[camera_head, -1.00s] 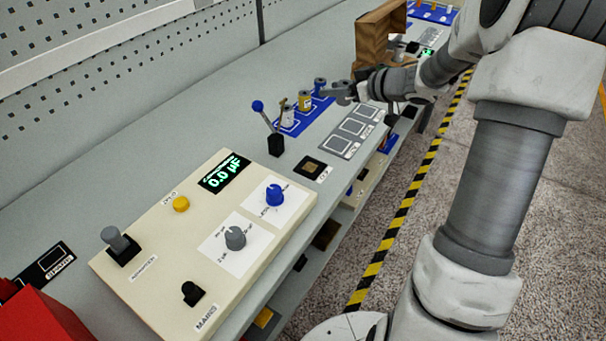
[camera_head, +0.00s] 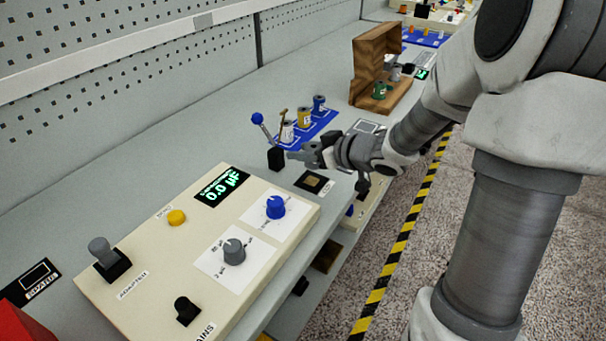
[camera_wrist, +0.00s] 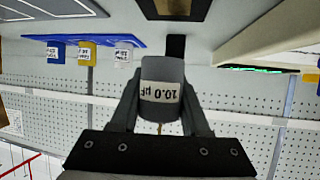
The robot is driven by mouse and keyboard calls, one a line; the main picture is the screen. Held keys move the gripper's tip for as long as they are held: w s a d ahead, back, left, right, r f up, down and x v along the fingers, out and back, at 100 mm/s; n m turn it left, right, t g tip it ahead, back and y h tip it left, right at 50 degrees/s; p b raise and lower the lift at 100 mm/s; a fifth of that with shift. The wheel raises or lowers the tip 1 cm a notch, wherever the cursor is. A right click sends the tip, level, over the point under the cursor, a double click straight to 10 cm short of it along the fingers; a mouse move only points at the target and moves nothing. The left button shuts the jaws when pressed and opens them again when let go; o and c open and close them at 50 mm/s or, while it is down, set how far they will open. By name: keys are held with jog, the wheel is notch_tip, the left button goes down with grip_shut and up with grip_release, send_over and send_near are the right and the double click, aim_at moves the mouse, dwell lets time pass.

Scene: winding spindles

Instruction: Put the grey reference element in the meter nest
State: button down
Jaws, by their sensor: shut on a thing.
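My gripper (camera_wrist: 160,112) is shut on the grey reference element (camera_wrist: 163,90), a grey cylinder with a white "10.0 µF" label, seen in the wrist view between the two fingers. In the head view my gripper (camera_head: 296,156) is over the bench beside the meter; the element is hard to make out there. A black square plate with a brass-coloured pad (camera_head: 313,182), which looks like the meter nest, lies in front of the meter's far end and is empty. It also shows at the top of the wrist view (camera_wrist: 175,8).
A blue mat (camera_head: 322,128) holds white, yellow and blue cylinders beyond my gripper. A black-based lever with a blue knob (camera_head: 258,119) stands close left of the gripper. A wooden stand (camera_head: 372,60) is farther back.

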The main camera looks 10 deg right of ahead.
aim_at(303, 176)
jog(key=shift+s+a+f, duration=0.15)
jog(key=shift+f, duration=0.05)
jog(key=shift+f+b, duration=1.15)
jog(key=shift+f, duration=0.75)
jog(key=shift+f, duration=0.15)
jog(key=shift+c, duration=1.9)
grip_release()
